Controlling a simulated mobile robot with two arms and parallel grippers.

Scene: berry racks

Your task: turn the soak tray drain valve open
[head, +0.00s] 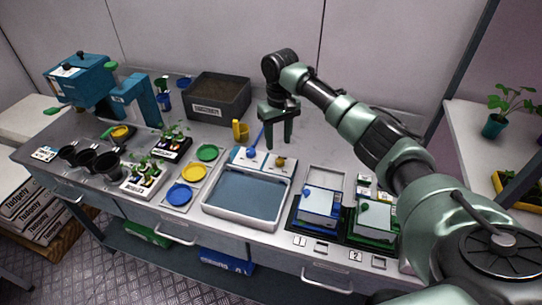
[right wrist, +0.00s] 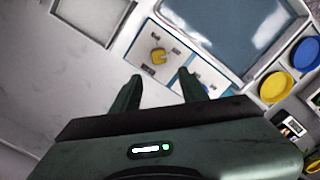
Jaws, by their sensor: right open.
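The soak tray (head: 240,220) is a white-rimmed basin of blue-grey water at the middle of the bench. Behind it lie two white panels. One bears a yellow valve handle (head: 280,161), the other a blue one (head: 252,153). I cannot read which is the drain. My right gripper (head: 278,147) points down, open and empty, above and just behind the panels. In the right wrist view, the yellow handle (right wrist: 157,56) lies ahead of the gap between the open fingertips (right wrist: 160,78), apart from them. The blue handle is mostly hidden there by a finger. My left gripper is out of view.
A yellow mug-like object (head: 240,130) and a dark soil bin (head: 218,97) stand behind the tray. Coloured dishes (head: 194,173) lie left of it. Two boxes, blue-marked (head: 317,207) and green-marked (head: 374,220), stand right. The bench behind the gripper is mostly clear.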

